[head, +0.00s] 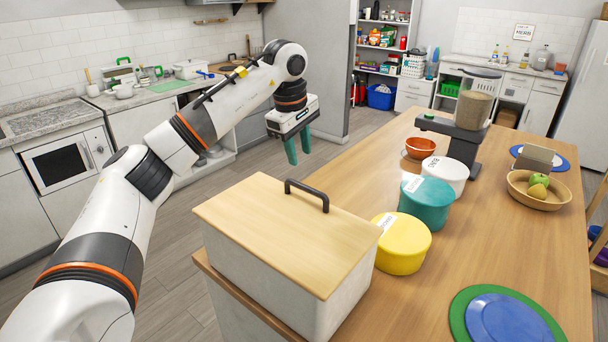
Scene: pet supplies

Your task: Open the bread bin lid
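The bread bin (269,289) is a pale box on the near left corner of the wooden table. Its flat wooden lid (262,241) lies on top and looks closed. A dark bar handle (306,193) stands up near the lid's far edge. My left gripper (299,157) hangs in the air above and beyond the handle, apart from it. Its two green fingers point down with a gap between them, and nothing shows in it. My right gripper is not in view.
A yellow canister (401,244) stands close to the bin's right side, with a teal canister (426,203) and a white one (445,175) behind it. Blue and green plates (503,318) lie at the near right. The table's middle right (480,245) is clear.

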